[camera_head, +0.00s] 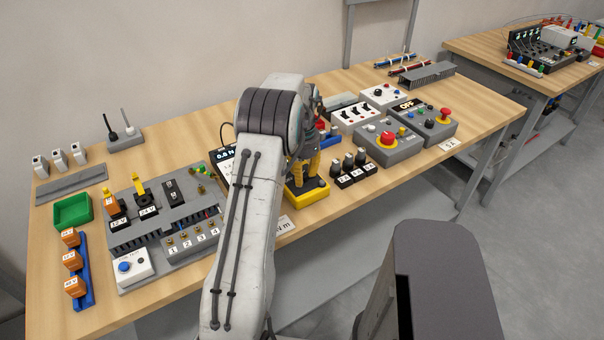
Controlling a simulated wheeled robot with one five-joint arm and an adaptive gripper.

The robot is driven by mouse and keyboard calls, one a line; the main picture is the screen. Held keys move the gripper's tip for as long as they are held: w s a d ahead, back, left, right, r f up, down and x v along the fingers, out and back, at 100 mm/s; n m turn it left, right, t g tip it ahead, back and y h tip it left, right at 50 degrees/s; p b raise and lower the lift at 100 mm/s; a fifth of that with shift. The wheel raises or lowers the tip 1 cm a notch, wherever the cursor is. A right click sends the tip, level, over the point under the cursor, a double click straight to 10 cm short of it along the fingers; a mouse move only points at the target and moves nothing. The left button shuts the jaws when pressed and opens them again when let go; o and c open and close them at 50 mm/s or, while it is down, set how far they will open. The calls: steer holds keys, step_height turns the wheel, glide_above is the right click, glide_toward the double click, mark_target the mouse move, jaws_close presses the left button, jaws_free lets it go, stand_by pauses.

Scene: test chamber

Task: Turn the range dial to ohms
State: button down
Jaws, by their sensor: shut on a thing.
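Dark knobs on a block (354,172) stand close to the right of my gripper. Grey control boxes with red buttons (388,142) stand farther right. A terminal panel (165,215) and a green tray (73,210) are at left. A black-and-white display unit (228,165) stands behind my arm.

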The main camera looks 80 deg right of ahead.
steer(key=shift+a+f, duration=0.1)
steer(key=shift+f, duration=0.05)
steer(key=c, duration=0.9)
jaws_free()
steer(key=shift+o, duration=0.2)
steer(key=shift+r, duration=0.2)
step_height(320, 180, up, 12)
steer(key=shift+f, duration=0.1)
